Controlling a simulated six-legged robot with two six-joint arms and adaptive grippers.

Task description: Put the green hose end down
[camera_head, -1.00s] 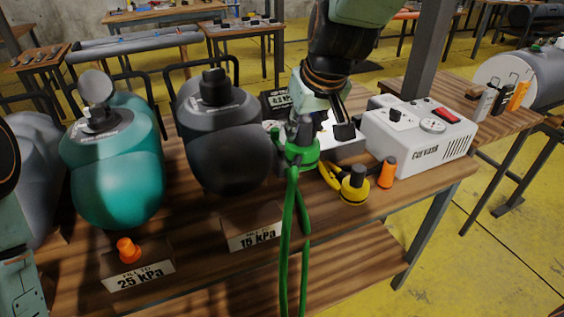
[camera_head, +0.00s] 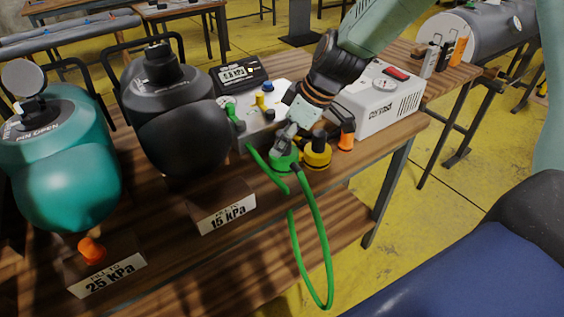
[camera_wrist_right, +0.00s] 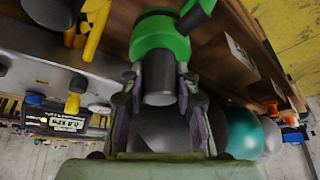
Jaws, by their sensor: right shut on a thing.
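The green hose end (camera_head: 284,161) has a round green collar and a grey nozzle. My right gripper (camera_head: 288,139) is shut on its nozzle, with the collar below the fingers. In the right wrist view, the two fingers (camera_wrist_right: 160,100) grip the grey nozzle from both sides and the green collar (camera_wrist_right: 158,36) lies beyond them. The hose end is low at the table's front edge, just left of the yellow hose end (camera_head: 317,154). I cannot tell whether it touches the wood. The green hose (camera_head: 325,250) loops down in front of the table. My left gripper is out of view.
A grey box (camera_head: 262,128) with coloured fittings is behind. Black (camera_head: 182,130) and teal (camera_head: 65,165) bulky rounded objects stand left, behind the 15 kPa (camera_head: 228,214) and 25 kPa (camera_head: 106,276) signs.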

